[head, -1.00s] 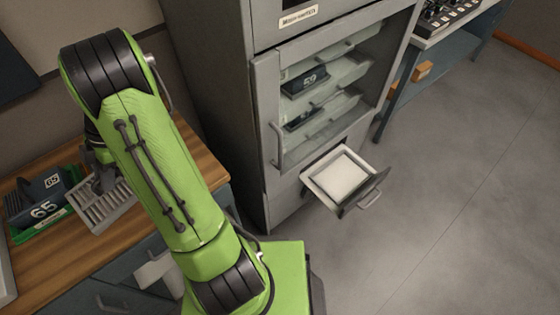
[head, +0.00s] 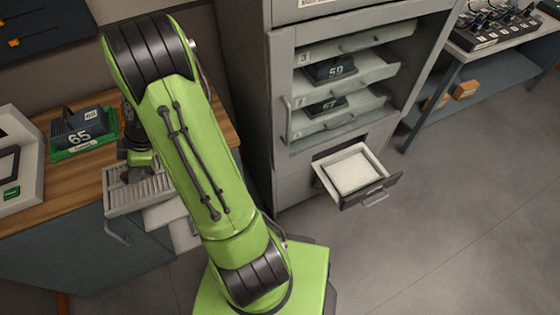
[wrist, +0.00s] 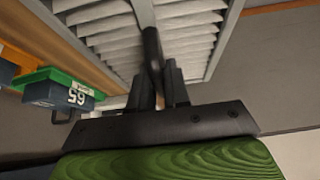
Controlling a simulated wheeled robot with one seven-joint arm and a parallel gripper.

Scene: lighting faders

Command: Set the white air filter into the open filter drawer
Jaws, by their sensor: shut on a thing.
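The white air filter (head: 150,204) is a pleated panel with a pale frame. My gripper (head: 132,172) is shut on it and holds it beside the wooden counter's front edge. In the wrist view, my gripper's dark fingers (wrist: 160,88) meet the slatted filter (wrist: 196,38), which fills the upper middle. My green arm hides part of it in the head view. The open filter drawer (head: 392,188) sticks out low from the grey cabinet, to the right of my arm. It has a pale rim and a light square inside. The filter and the drawer are well apart.
The grey cabinet (head: 262,110) holds shelves with dark units labelled 59 and 57. A dark unit labelled 65 (head: 80,130) sits on a green tray on the wooden counter (head: 45,196). A bench with fader consoles (head: 492,24) stands at the right. The floor before the drawer is clear.

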